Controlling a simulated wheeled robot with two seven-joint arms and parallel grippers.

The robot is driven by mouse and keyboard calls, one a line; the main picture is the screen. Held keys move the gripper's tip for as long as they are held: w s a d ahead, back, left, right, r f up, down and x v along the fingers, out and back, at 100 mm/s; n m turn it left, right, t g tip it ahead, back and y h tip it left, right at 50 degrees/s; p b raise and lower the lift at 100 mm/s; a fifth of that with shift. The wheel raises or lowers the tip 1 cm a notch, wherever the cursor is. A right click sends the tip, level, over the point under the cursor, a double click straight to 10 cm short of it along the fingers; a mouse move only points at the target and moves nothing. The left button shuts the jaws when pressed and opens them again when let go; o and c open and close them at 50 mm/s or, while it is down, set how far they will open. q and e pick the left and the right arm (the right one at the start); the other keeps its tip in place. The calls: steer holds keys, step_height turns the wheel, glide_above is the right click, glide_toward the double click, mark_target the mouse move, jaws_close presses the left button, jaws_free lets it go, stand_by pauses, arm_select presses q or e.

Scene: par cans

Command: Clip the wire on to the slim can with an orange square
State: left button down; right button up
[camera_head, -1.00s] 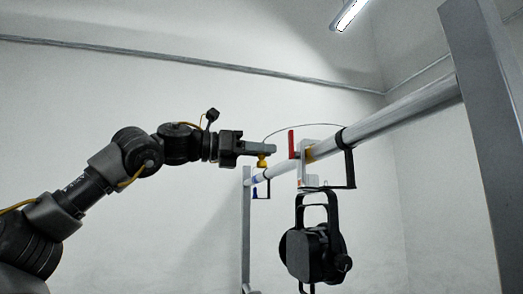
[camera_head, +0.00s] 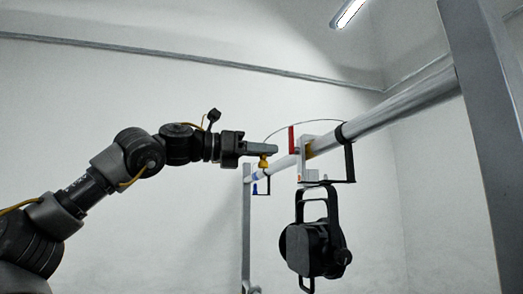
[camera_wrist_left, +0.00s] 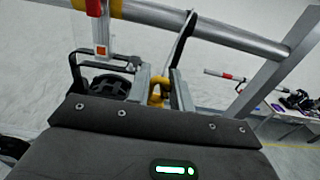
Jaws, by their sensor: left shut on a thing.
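A black can lamp (camera_head: 314,237) hangs by its yoke below a pale clamp (camera_head: 303,160) with a red lever on the metal bar. In the left wrist view the lamp (camera_wrist_left: 110,86) is partly hidden, and an orange square (camera_wrist_left: 101,50) shows on the pale clamp above it. My left gripper (camera_head: 270,151) is left of the red lever and apart from the lamp. It is shut on a yellow clip (camera_wrist_left: 157,91), which hangs below the fingertips in the head view. A thin dark wire (camera_head: 300,122) arcs from near the clip to the bar. My right gripper is not in view.
The metal bar (camera_head: 405,102) runs between upright posts (camera_head: 485,130). A farther clamp with a blue handle (camera_head: 255,189) sits on it. A table (camera_wrist_left: 283,115) with other items stands at the right in the wrist view. The room left of the lamp is open.

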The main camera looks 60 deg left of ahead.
arm_select(q)
steer(key=shift+w+a+r+p, duration=0.1)
steer(key=shift+w+a+p, duration=0.15)
steer(key=shift+w+p, duration=1.5)
steer(key=shift+w+a+r+p, duration=0.15)
steer(key=shift+w+p, duration=0.55)
steer(key=shift+w, duration=2.05)
steer(key=shift+w+a+f+p, duration=0.1)
steer(key=shift+w+a+p, duration=0.2)
steer(key=shift+w+p, duration=1.45)
steer(key=shift+w+f+b, duration=0.25)
steer(key=shift+f+b, duration=0.4)
steer(key=shift+b, duration=0.1)
steer(key=shift+w+f+b, duration=0.2)
steer(key=shift+f+b, duration=0.4)
steer(key=shift+b, duration=0.1)
steer(key=c, duration=1.2)
jaws_free()
steer(key=shift+o, duration=0.2)
steer(key=shift+b+v, duration=2.15)
steer(key=shift+v, duration=3.2)
